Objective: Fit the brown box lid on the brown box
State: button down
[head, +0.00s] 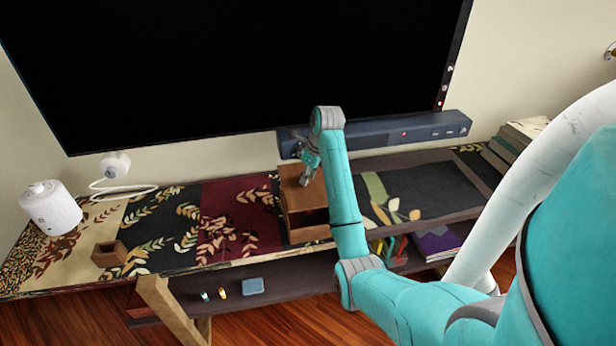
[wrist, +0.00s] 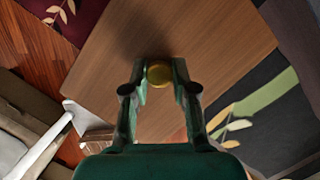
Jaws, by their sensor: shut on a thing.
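The brown box (head: 309,234) stands on the long table below the screen. Its dark inside shows at the front. The brown box lid (head: 293,195) is over the back part of the box. I cannot tell whether it touches the rim. My gripper (head: 308,178) is above the lid, partly hidden by its own arm links. In the wrist view the lid (wrist: 200,40) is a wide wooden panel with a round gold knob (wrist: 159,74). My gripper's fingertips (wrist: 160,80) are on both sides of the knob, shut on it.
A dark soundbar (head: 380,135) stands close behind the box. The patterned runner between is clear.

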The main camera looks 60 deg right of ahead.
aim_at(309, 184)
jog(key=shift+w+f, duration=0.1)
jog(key=shift+f, duration=2.75)
jog(key=shift+f, duration=1.05)
jog(key=c, duration=0.8)
grip_release()
jog(key=shift+c, duration=0.2)
jog(key=v, duration=0.7)
jog(key=shift+r, duration=0.25)
